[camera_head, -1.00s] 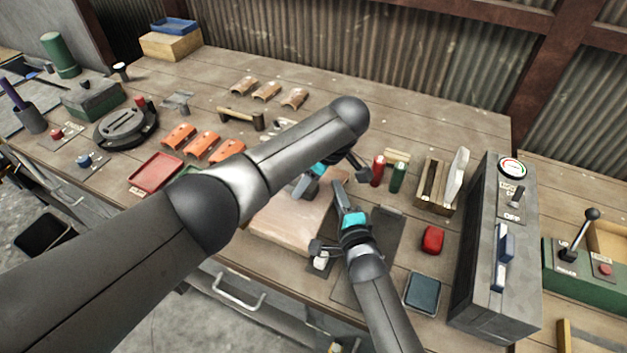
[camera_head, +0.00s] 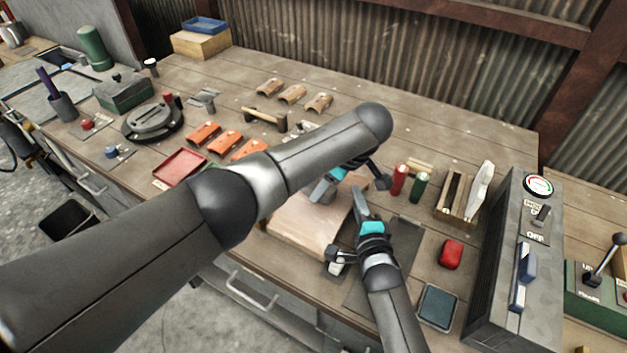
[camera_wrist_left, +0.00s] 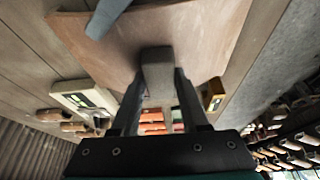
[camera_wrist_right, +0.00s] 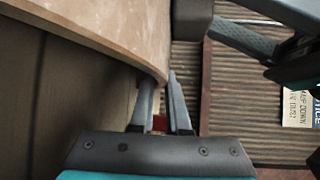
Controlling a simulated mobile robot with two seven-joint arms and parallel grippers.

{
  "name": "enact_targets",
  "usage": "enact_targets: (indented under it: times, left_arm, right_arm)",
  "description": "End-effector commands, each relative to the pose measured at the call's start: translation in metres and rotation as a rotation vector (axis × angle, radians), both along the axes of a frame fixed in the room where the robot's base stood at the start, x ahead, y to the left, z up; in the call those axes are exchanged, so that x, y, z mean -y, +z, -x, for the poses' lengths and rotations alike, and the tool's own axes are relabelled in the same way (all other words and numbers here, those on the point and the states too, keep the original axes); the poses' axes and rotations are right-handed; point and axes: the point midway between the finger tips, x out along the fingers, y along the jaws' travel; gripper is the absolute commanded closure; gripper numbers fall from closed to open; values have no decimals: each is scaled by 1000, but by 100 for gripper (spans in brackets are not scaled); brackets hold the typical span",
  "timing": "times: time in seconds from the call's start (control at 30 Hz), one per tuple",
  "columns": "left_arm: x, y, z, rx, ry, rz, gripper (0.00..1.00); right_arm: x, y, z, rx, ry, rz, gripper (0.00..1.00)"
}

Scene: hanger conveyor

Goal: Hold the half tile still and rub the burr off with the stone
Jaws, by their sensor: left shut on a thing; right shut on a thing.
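The half tile appears as a pale pinkish slab (camera_head: 300,222) at the bench's front middle, partly hidden by my left arm. My right gripper (camera_head: 359,198) is at the slab's right side. The right wrist view shows its fingers (camera_wrist_right: 160,92) shut at the slab's rounded edge; the exact contact is hard to see. My left gripper (camera_head: 322,190) is over the slab. In the left wrist view its fingers are shut on a dark grey block, the stone (camera_wrist_left: 157,76), close to the slab face; touching or apart is unclear. I cannot make out the burr.
Red (camera_head: 398,179) and green (camera_head: 419,187) cylinders and a wooden rack (camera_head: 454,198) stand right of the grippers. A red block (camera_head: 451,254) and dark pad (camera_head: 437,306) lie nearer. Orange tiles (camera_head: 204,133) and a red tray (camera_head: 180,166) lie left. A control box (camera_head: 500,250) bounds the right.

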Motion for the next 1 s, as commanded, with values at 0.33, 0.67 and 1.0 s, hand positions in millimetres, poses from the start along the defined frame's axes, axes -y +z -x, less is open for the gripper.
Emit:
enact_targets:
  times: [0.33, 0.67, 1.0]
  left_arm:
    - [28, 1, 14, -3, -2, 3, 100]
    - [27, 41, 12, 2, -1, 1, 100]
    - [26, 72, 12, 3, -2, 3, 100]
  right_arm:
    - [-1, 1, 0, 4, 1, 2, 100]
    - [0, 1, 0, 4, 1, 2, 100]
    - [0, 1, 0, 4, 1, 2, 100]
